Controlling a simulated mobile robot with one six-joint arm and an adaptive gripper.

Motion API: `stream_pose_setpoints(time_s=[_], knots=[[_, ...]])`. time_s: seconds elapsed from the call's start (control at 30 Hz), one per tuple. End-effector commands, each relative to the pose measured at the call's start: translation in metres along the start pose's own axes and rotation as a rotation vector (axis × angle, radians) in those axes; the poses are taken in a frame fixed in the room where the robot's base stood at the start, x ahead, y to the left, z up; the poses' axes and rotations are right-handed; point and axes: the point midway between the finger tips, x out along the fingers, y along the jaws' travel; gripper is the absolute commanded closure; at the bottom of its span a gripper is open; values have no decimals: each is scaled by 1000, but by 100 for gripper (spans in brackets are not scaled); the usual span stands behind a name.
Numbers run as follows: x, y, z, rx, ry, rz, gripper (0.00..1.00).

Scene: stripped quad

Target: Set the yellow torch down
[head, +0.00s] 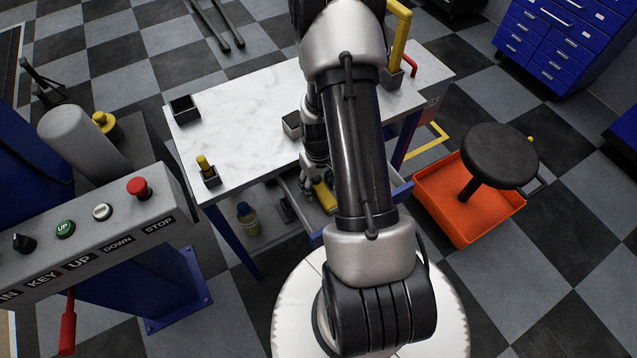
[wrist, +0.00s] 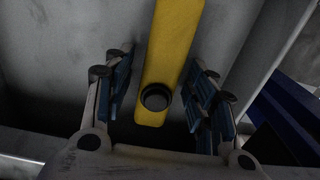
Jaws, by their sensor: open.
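The yellow torch (head: 325,197) lies in the open grey drawer (head: 291,184) under the white bench top, partly hidden by my arm in the head view. In the wrist view the yellow torch (wrist: 172,48) runs up the picture, with a dark round part near its lower end. My gripper (wrist: 165,98) is open, with one blue-padded finger on each side of the torch and a visible gap on both sides. In the head view my gripper (head: 314,172) is at the drawer, mostly hidden behind my arm.
The white bench top (head: 235,125) has free room at its left. On it stand a black open box (head: 184,107), a small holder with a yellow-topped item (head: 207,170) and a grey box (head: 292,124). A stool (head: 500,153) over an orange tray (head: 482,218) stands at right.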

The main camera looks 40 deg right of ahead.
Motion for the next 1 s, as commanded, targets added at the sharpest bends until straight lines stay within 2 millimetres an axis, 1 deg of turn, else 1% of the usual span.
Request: stream_pose_setpoints(time_s=[0.4, 0.5, 0.67, 0.77, 0.87, 0.9, 0.97, 1.0], knots=[[-87, 0, -1, 0, 4, 2, 49], [-103, 0, -1, 0, 3, 2, 49], [-118, 0, -1, 0, 2, 1, 49], [-132, -5, -4, -8, 13, 5, 49], [-164, -19, -8, -26, 45, 14, 49], [-182, -28, -10, -37, 63, 18, 49], [-212, -44, -8, -54, 93, 23, 49], [-232, -55, -6, -67, 114, 25, 49]])
